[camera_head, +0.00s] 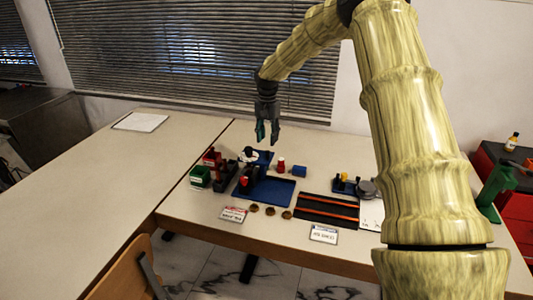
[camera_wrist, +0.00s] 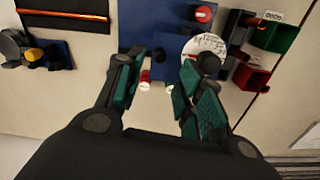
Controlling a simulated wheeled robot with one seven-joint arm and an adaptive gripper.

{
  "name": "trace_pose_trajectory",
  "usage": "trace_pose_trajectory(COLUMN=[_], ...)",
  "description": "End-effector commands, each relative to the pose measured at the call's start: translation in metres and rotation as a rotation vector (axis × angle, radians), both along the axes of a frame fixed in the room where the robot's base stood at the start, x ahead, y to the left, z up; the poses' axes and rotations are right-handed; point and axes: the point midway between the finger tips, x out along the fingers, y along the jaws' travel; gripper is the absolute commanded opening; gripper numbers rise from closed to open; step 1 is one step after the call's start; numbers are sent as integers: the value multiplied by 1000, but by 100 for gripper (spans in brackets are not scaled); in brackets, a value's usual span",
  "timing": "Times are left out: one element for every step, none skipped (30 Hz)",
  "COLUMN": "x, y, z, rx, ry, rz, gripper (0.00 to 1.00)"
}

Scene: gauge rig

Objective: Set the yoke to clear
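No part is clearly marked as the yoke, so I cannot tell which piece it is or how it is set. The rig has a white dial (camera_wrist: 205,47) with a dark round knob (camera_wrist: 208,63) over it, and a red knob (camera_wrist: 204,13) nearby. In the head view, a dark upright block (camera_head: 254,173) and the red knob (camera_head: 243,181) stand by the blue tray (camera_head: 277,195). My gripper (camera_head: 267,136) is open and empty above the back of the rig. In the wrist view its fingers (camera_wrist: 158,73) are apart, the right one near the dial.
Green (camera_head: 200,177) and red (camera_head: 211,157) bins stand left. A red cylinder (camera_head: 281,165) and blue block (camera_head: 299,171) stand behind the tray. Brown discs (camera_head: 270,211) and cards (camera_head: 324,234) lie in front. An orange-striped black mat (camera_head: 330,208) lies right. The left table is mostly clear.

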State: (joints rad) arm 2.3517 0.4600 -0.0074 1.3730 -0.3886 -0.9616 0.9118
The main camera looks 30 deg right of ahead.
Motion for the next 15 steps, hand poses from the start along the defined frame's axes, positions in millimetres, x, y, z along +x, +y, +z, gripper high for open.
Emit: trace_pose_trajectory(x=[-1,-1,-1,-1,-1,-1,-1,0,-1,0,0,0,0,0,1], y=[-1,-1,-1,-1,-1,0,0,0,0,0,1,1,1,1,2], z=[-9,-14,-20,-25,-30,-36,-41,-46,-51,-55,-58,-63,-66,-68,-71], rx=[2,2,1,1,1,1,2,1,1,1,1,1,1,1,0], ry=[5,5,4,4,4,4,3,3,3,3,3,3,3,3,1], rz=[-1,-1,-1,-1,0,0,1,1,1,0,1,1,2,3,3], gripper=[37,37,37,37,37,37,37,37,37,37,37,37,37,37,37])
